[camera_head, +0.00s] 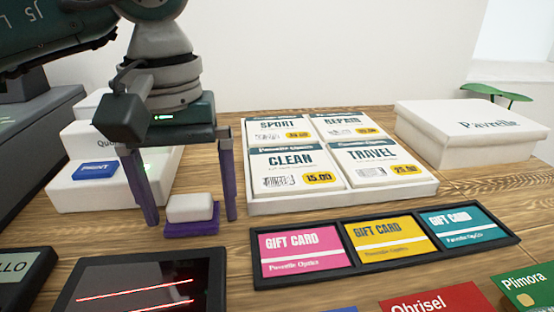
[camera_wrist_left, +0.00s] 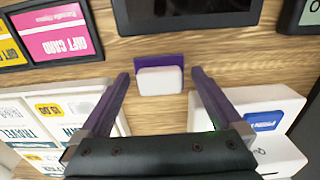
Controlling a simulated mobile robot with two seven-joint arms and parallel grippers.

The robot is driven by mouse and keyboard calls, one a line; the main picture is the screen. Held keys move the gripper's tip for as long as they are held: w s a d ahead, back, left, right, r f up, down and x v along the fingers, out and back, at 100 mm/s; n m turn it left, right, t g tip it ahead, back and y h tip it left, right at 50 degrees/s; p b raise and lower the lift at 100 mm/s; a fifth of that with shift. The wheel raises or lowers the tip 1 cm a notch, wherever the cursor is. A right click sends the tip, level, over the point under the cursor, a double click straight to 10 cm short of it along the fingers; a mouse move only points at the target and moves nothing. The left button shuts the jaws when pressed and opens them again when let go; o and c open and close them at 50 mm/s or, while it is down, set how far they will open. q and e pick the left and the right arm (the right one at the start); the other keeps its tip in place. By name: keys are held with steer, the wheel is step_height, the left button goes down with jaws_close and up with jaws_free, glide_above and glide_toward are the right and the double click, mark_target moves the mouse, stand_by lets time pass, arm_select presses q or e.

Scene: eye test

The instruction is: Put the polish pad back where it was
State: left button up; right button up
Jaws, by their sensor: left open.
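A small block with a white top and a purple base, which looks like the polish pad (camera_head: 190,208), sits on the wooden table. It also shows in the left wrist view (camera_wrist_left: 160,82). My left gripper (camera_head: 191,219) points down with its two purple fingers wide apart, one on each side of the pad. In the left wrist view the gripper (camera_wrist_left: 160,74) shows gaps between the pad and both fingers. A white stepped stand (camera_head: 90,195) is behind and left of the gripper, with a blue labelled block (camera_head: 96,171) on its lower step. My right gripper is not in view.
A dark tablet (camera_head: 75,300) lies in front of the pad. A black gift card tray (camera_head: 385,268) and a white tray of price cards (camera_head: 345,198) are to the right. A white lidded box (camera_head: 470,130) stands at back right. Bare wood surrounds the pad.

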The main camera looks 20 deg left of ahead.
mark_target(189, 200)
arm_select(q)
step_height(189, 200, up, 12)
steer(key=shift+r+p, duration=0.15)
steer(key=shift+p, duration=0.2)
